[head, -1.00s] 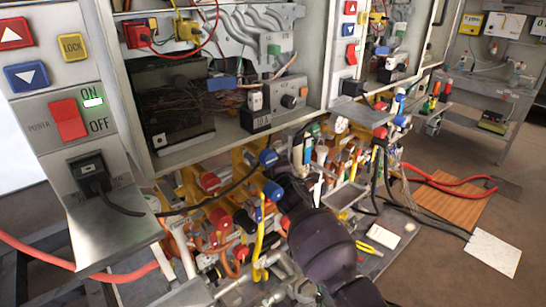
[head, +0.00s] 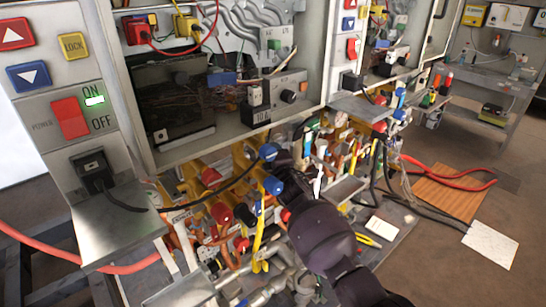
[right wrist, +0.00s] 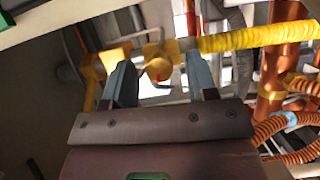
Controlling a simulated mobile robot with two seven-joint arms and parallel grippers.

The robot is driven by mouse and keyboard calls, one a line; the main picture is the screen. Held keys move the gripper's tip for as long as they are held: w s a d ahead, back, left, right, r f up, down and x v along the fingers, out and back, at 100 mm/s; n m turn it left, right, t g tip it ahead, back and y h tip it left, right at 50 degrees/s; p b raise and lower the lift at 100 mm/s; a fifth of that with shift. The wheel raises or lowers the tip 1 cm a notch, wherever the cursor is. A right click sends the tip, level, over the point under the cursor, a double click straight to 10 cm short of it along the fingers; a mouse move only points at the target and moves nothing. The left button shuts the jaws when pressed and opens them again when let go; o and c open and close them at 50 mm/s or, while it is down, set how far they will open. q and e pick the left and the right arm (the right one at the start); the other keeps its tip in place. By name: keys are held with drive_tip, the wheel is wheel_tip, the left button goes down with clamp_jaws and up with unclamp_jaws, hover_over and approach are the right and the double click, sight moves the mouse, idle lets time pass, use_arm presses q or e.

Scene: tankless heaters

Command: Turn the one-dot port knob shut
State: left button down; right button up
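Under the nearest heater, several blue and red knobs sit on yellow and copper pipes. I cannot make out dots on any knob, so I cannot tell which is the one-dot port knob. My right gripper (head: 286,170) is beside the blue knobs, mostly hidden by its own dark wrist. In the right wrist view its two blue-grey fingers (right wrist: 159,64) are apart, with a yellow fitting (right wrist: 160,66) seen between and beyond them. My left gripper is not in view.
The heater's control panel with a red power switch (head: 70,117) stands at left. A black cable (head: 225,188) runs across the pipes. A yellow ribbed hose (right wrist: 255,37) and copper pipes (right wrist: 272,70) lie close right of the fingers. A metal shelf (head: 118,225) juts out at left.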

drive_tip(key=v, duration=1)
drive_tip(key=shift+s, duration=0.4)
